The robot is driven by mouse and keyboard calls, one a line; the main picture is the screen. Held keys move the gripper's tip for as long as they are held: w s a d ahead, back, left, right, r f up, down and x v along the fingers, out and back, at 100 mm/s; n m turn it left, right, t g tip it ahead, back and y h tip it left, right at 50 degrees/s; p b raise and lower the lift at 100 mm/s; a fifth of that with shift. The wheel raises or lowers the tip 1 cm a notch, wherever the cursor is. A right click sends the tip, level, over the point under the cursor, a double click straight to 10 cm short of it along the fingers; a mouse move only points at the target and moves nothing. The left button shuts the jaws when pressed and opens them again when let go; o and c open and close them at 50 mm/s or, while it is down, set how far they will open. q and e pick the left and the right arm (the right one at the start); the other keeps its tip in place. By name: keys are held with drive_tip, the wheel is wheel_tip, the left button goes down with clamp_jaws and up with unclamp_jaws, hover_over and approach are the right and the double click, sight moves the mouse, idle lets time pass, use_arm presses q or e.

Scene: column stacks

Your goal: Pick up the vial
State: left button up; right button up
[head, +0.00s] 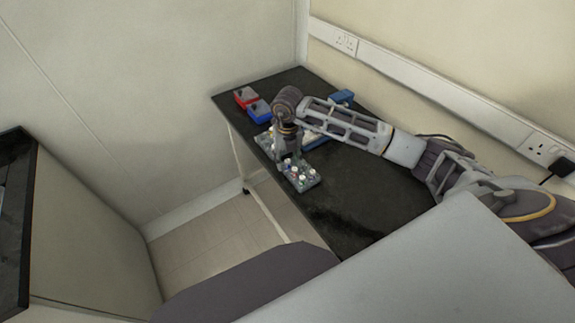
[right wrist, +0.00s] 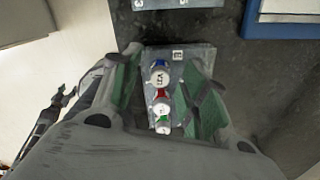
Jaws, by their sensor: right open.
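A grey rack (head: 304,182) holding several small vials (head: 301,173) with white and coloured caps stands on the dark bench in the head view. My right gripper (head: 284,156) points down at the rack's far end and partly hides it. In the right wrist view the right gripper (right wrist: 163,72) is open, its green-padded fingers on either side of a row of vials in the rack (right wrist: 183,53). A vial with a blue cap (right wrist: 159,64) is between the fingertips. Closer in are a red-marked vial (right wrist: 160,97) and a white one with green (right wrist: 162,125). Contact cannot be told. My left gripper is not seen.
A second rack (head: 264,141) lies just beyond the gripper. A red box (head: 246,97) and a blue box (head: 260,111) stand at the bench's far left. A blue-edged tray (right wrist: 249,20) is to the right. The near bench (head: 350,205) is clear.

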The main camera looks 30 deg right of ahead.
sight(287, 161)
drive_tip(key=c, duration=0.9)
wheel_tip(287, 161, up, 10)
idle(0.7)
idle(0.5)
